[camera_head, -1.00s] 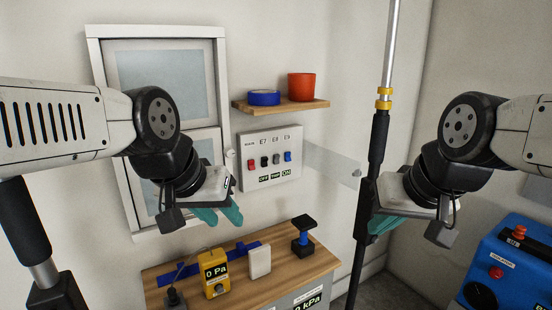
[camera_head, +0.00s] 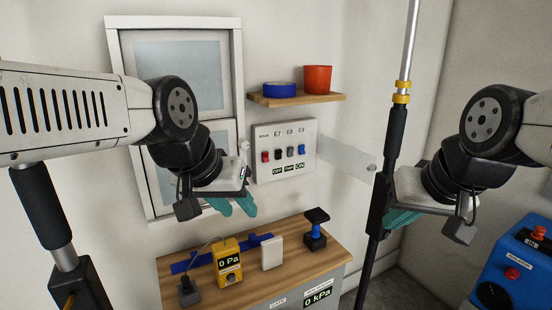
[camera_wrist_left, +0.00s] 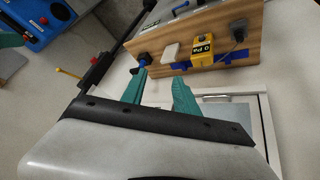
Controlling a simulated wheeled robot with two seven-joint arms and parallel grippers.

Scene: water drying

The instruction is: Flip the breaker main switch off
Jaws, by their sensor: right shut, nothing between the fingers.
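The breaker panel (camera_head: 284,170) is a white box on the wall, just right of the window. Its main switch (camera_head: 265,156) is the red one at the far left of a row of small switches, under the label MAIN. A clear cover (camera_head: 347,160) stands swung out to the panel's right. My left gripper (camera_head: 232,206) is below and left of the panel, apart from it, with teal fingers. In the left wrist view its fingers (camera_wrist_left: 160,78) are spread with nothing between them. My right gripper (camera_head: 402,218) is shut and empty, right of the black pole.
A wooden shelf (camera_head: 297,99) with a blue roll (camera_head: 279,89) and a red cup (camera_head: 317,79) is above the panel. Below, a wooden-topped cabinet (camera_head: 255,291) bears a yellow gauge (camera_head: 228,262). An upright pole (camera_head: 388,160) stands to the right. A blue machine (camera_head: 515,265) is at lower right.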

